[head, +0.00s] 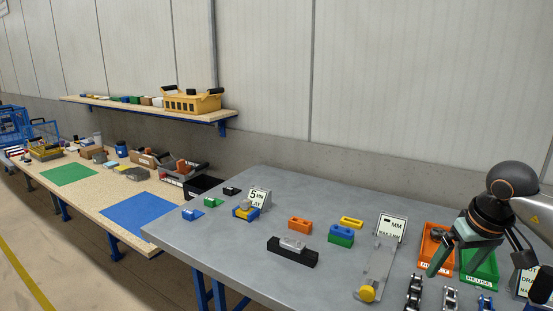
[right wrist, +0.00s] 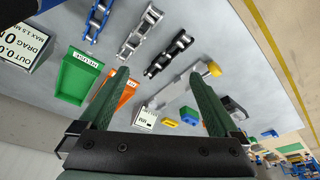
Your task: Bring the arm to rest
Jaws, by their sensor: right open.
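My right gripper (head: 462,255) is at the right of the head view, above the back right part of the grey table (head: 210,238). In the right wrist view its two green fingers stand wide apart, with nothing held between them; the right gripper (right wrist: 160,76) is open there. Below it are an orange tray (head: 428,262) and a green tray (head: 483,270), partly hidden by the gripper in the head view. My left gripper is in neither view.
A grey gauge with a yellow knob (head: 367,293) and several chain pieces (head: 414,290) lie near the gripper. Sign cards (head: 391,228) stand on the table. Orange (head: 300,225), yellow, blue and green blocks and a black holder (head: 292,255) lie mid-table. The table's front left is clear.

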